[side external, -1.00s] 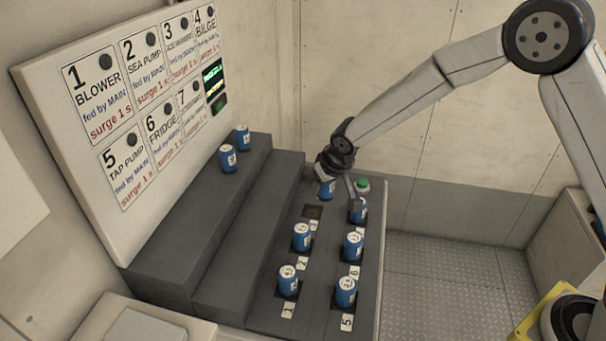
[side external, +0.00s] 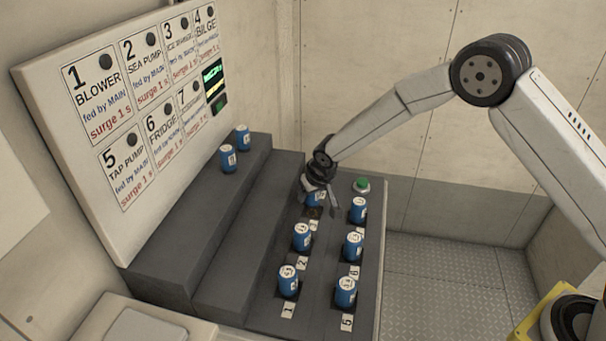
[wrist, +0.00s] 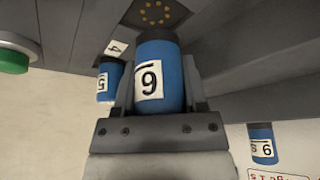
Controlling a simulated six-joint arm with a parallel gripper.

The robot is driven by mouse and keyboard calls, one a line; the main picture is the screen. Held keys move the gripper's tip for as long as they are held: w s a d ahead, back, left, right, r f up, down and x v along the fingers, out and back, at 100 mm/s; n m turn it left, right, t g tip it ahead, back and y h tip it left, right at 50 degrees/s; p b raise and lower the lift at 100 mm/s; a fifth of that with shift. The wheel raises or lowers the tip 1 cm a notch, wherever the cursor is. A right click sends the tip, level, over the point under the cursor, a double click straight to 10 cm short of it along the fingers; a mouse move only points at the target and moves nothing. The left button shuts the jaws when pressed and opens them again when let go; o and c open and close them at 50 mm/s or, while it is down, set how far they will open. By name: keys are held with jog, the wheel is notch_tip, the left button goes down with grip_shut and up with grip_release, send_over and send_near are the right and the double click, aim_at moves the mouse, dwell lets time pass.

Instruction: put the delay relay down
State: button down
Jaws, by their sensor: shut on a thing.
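My gripper (side external: 318,198) is shut on a blue cylindrical relay (side external: 314,198), held low over the far end of the dark stepped bench. In the wrist view the held relay (wrist: 158,75) has a dark end and a white label with a 6-like figure and a bar above it; it could be an upside-down 9. A socket with a ring of gold contacts (wrist: 155,12) shows past its dark end, apart from it in the picture. In the side view an empty socket (side external: 314,213) by tag 3 lies just below the gripper. I cannot tell whether the relay touches anything.
Several blue relays stand in sockets nearby, including one close right of the gripper (side external: 358,210). Two more relays (side external: 229,159) stand on the upper step. A green button (side external: 361,184) is at the far right corner. A labelled panel (side external: 125,110) rises at left.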

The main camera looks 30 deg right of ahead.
aim_at(311, 202)
jog(key=shift+f, duration=1.4)
jog(key=shift+f, duration=0.1)
jog(key=shift+c, duration=0.7)
grip_release()
jog(key=v, duration=1.2)
jog(key=shift+s+d, duration=0.1)
